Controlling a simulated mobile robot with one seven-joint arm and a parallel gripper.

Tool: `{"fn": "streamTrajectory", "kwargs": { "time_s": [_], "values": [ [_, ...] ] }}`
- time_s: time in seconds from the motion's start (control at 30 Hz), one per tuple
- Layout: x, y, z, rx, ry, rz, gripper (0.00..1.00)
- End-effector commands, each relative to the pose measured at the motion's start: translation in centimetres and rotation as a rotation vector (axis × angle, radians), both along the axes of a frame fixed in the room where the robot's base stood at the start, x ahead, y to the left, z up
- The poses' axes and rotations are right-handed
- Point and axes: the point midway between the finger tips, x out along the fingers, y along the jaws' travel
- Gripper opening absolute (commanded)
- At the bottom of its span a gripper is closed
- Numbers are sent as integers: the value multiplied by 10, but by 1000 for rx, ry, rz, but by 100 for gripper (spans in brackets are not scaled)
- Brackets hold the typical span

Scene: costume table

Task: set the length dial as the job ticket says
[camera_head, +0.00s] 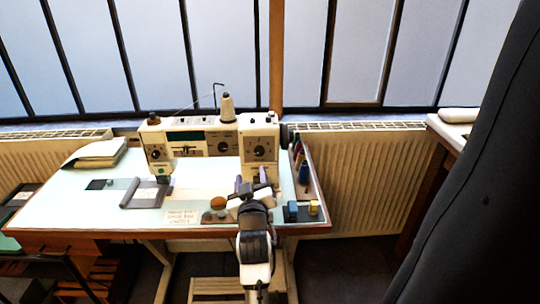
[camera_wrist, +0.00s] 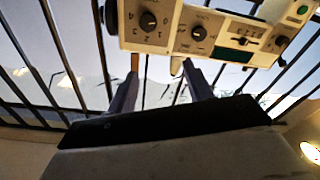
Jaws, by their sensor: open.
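The cream sewing machine (camera_head: 205,135) stands on the table. A black dial on its right pillar (camera_head: 259,152) has a pale pointer mark; in the wrist view the machine is upside down, and this dial (camera_wrist: 148,20) has numerals around it. A second dial (camera_head: 223,146) sits on the middle of the arm and shows in the wrist view (camera_wrist: 198,33). Which is labelled length I cannot read. The job ticket (camera_head: 182,217) lies at the table's front edge, its reddish writing too small to read. My gripper (camera_head: 251,187) is open and empty, in front of the right pillar, below its dial and apart from it.
A thread cone (camera_head: 227,107) stands on top of the machine. A round brown item (camera_head: 218,203) lies left of my gripper.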

Motion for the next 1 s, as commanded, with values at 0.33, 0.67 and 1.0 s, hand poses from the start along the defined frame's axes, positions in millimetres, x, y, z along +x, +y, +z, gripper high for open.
{"fn": "streamTrajectory", "kwargs": {
  "time_s": [0.33,0.67,1.0],
  "values": [
    [28,-21,-16,-13,55,-38,51],
    [93,-20,-15,-11,54,-37,51],
    [135,-20,-17,-11,52,-37,51]
  ]
}}
